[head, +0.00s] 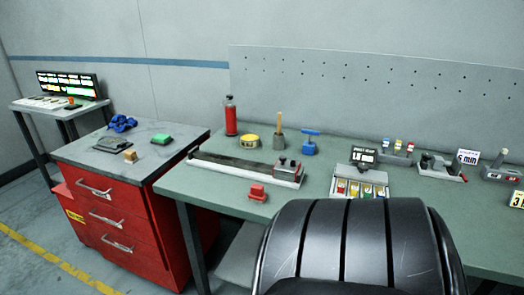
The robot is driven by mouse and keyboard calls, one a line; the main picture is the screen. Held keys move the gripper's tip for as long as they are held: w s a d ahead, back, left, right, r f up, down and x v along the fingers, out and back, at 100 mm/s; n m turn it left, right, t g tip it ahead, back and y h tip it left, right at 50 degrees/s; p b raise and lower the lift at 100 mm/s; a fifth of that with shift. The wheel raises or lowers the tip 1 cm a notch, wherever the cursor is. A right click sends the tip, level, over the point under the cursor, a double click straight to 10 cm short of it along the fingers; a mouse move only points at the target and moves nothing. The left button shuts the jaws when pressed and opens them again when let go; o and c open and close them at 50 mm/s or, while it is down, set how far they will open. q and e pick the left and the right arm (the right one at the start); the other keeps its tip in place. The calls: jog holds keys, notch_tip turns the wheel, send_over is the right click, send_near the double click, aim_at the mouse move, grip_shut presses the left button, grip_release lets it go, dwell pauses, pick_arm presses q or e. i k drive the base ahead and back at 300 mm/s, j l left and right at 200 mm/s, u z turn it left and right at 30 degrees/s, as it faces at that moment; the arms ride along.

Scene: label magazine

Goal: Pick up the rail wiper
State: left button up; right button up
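No label marks out the rail wiper, so I cannot tell for sure which thing it is. A small red block with a raised grip (257,192) sits on the green bench in front of the long rail (240,167). A blue block with a T-shaped handle (310,146) stands upright behind the rail, to the right. A grey-and-red carriage (288,170) sits at the right end of the rail. Neither of my grippers is in view.
A black ribbed shape, like a chair back (355,245), hides the bench's front middle. A red bottle (231,115), yellow tape roll (248,141) and brush pot (279,138) stand behind the rail. A tray of coloured pieces (360,187) lies right. A red drawer cabinet (135,225) stands left.

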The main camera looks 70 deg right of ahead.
aim_at(257, 194)
jog(key=k+z, duration=0.3)
jog(key=l+z, duration=0.1)
jog(key=z, duration=1.6)
jog(key=k+l, duration=0.05)
